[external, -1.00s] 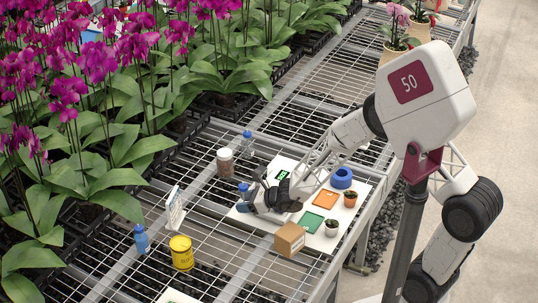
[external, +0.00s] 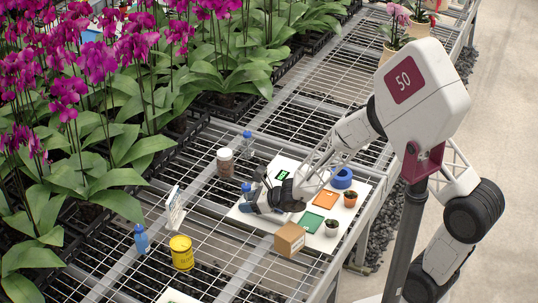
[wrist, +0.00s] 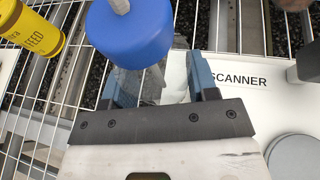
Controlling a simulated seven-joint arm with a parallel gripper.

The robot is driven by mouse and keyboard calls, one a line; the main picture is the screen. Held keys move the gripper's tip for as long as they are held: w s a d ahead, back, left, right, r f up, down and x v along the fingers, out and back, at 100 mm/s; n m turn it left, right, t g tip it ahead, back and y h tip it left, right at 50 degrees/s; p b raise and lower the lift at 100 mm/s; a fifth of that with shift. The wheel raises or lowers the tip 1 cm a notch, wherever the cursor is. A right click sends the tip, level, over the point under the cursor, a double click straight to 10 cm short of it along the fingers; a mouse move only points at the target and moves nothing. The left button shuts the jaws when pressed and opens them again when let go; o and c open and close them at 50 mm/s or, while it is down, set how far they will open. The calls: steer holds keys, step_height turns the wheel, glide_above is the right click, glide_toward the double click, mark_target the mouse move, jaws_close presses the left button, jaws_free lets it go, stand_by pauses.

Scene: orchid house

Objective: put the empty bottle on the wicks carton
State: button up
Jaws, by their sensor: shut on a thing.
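My gripper (wrist: 158,88) is shut on a clear, see-through bottle (wrist: 155,86) with a large blue cap (wrist: 130,32) and a pale spout. In the external view the bottle's blue cap (external: 246,187) shows beside my gripper (external: 256,202), at the left edge of the white board. My fingers hide part of the bottle, and I cannot tell whether its base touches the surface. A small brown carton (external: 289,239) stands at the board's front edge, to the right of my gripper; its print is too small to read.
The white board (external: 283,165) also holds an orange square (external: 325,200), a green square (external: 312,222), a blue ring-shaped bowl (external: 342,178) and two small potted plants. A yellow tin (external: 182,253), a blue bottle (external: 141,239), a brown-filled jar (external: 225,161) and another blue-capped bottle (external: 247,143) stand on the mesh bench.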

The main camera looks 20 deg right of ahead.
steer(key=s+d+r, duration=0.2)
steer(key=s+d, duration=0.4)
steer(key=s, duration=0.4)
steer(key=s+d+r, duration=0.3)
steer(key=s+d, duration=0.4)
steer(key=s, duration=0.3)
steer(key=s+d+r+n, duration=0.1)
steer(key=s+d+r, duration=0.2)
steer(key=s+d, duration=0.3)
steer(key=shift+s+d+r+g+y, duration=0.15)
steer(key=shift+s+d+g+y, duration=0.2)
steer(key=shift+s, duration=1.8)
glide_above(291, 231)
steer(key=shift+f, duration=0.8)
steer(key=shift+f, duration=1.75)
steer(key=shift+f, duration=0.1)
